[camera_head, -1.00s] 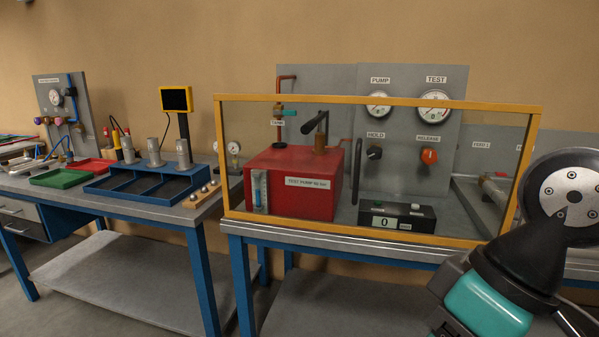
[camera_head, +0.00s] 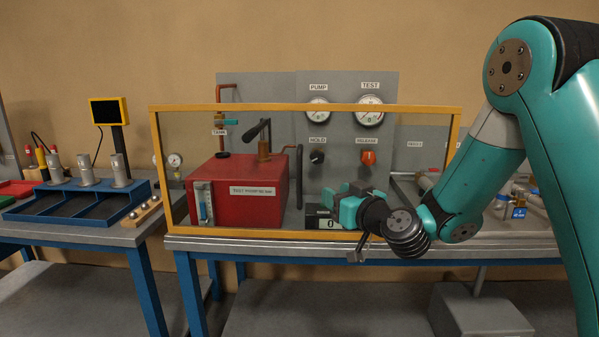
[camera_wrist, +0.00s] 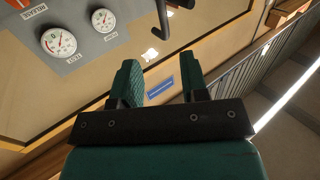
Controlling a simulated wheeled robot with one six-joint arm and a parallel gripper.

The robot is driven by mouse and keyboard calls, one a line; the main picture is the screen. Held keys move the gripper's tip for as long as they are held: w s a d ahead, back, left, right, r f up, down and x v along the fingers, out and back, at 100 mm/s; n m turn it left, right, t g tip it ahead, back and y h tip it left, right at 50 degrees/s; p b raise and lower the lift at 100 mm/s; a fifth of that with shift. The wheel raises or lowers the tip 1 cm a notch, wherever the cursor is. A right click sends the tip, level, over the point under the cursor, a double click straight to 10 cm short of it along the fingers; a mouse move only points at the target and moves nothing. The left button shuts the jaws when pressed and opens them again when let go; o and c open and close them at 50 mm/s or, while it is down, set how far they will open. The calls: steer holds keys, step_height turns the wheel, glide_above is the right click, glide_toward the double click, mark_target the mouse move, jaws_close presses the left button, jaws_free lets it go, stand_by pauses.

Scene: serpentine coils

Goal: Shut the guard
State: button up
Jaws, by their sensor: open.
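The guard (camera_head: 300,107) is a clear panel in a yellow frame. It stands upright at the front of the right bench, with the red test pump (camera_head: 232,190) and the gauge board (camera_head: 345,90) seen through it. My gripper (camera_head: 346,203) is at the guard's lower right part, in front of the small counter box, with green fingers. In the wrist view my gripper (camera_wrist: 162,82) has its two fingers apart with nothing between them. I cannot tell whether the fingers touch the panel. The lower right of the guard is partly hidden by my arm.
A left bench carries a blue tray (camera_head: 75,207), metal cylinders and a small screen (camera_head: 109,111). Valves and pipes (camera_head: 515,205) lie right of the guard, behind my arm. A grey box (camera_head: 480,312) stands below the right bench. The floor between benches is partly open.

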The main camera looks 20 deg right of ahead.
mark_target(301, 174)
steer(key=p+x, duration=1)
steer(key=x, duration=0.4)
steer(key=shift+w+a+r, duration=0.1)
steer(key=shift+w+a, duration=0.1)
steer(key=shift+w, duration=0.1)
steer(key=shift+w+a, duration=0.15)
steer(key=shift+w, duration=0.5)
steer(key=shift+c, duration=0.5)
jaws_close()
